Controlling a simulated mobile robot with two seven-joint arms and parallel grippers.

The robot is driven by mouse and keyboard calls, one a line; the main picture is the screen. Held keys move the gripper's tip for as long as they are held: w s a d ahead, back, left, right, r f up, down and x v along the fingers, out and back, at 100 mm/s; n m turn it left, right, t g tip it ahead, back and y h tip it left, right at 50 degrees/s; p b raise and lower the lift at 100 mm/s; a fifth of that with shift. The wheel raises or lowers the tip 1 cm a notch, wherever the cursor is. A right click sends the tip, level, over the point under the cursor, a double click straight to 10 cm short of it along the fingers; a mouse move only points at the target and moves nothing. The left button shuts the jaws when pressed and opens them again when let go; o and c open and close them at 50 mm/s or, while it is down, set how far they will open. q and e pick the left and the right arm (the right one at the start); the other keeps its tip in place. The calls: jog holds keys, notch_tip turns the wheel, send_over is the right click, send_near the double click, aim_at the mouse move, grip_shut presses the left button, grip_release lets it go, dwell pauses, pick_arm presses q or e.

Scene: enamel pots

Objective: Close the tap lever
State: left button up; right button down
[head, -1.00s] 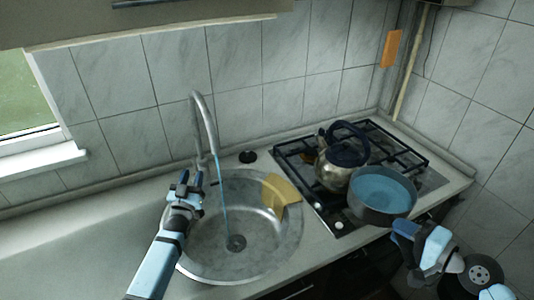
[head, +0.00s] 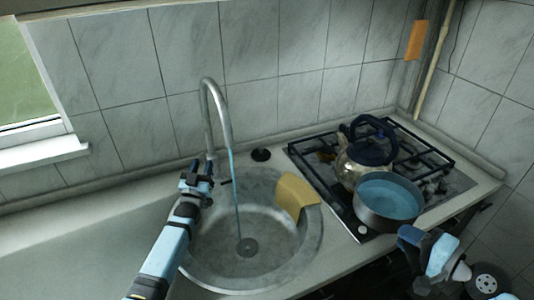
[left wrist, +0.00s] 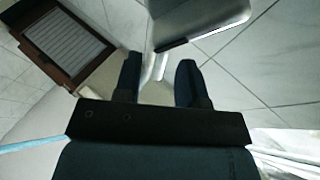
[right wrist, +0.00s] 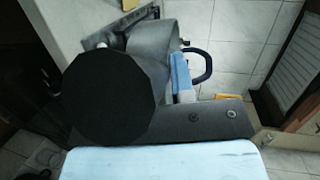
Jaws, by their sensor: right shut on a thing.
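The silver tap (head: 208,120) stands behind the round metal sink, and a thin blue stream of water (head: 236,200) runs from its spout towards the drain. A small dark piece (head: 226,182), perhaps the lever, shows beside the tap's base; my gripper partly hides that area. My left gripper (head: 197,168) is just in front of the tap's base, and its fingers (left wrist: 157,80) are apart in the left wrist view. Contact with the tap cannot be told. My right gripper (head: 404,232) is shut on the grey pot (head: 375,216) with a blue inside, near the hob's front edge.
A kettle (head: 355,168) with a dark handle stands on the hob (head: 455,185), close behind the pot. A yellow cloth-like piece (head: 296,192) hangs over the right rim of the sink (head: 215,270). The counter left of the sink (head: 90,245) is clear.

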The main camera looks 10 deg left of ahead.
aim_at(204, 160)
pick_arm(q)
jog(key=shift+x, duration=1.45)
pick_arm(e)
jog(key=shift+r, duration=0.35)
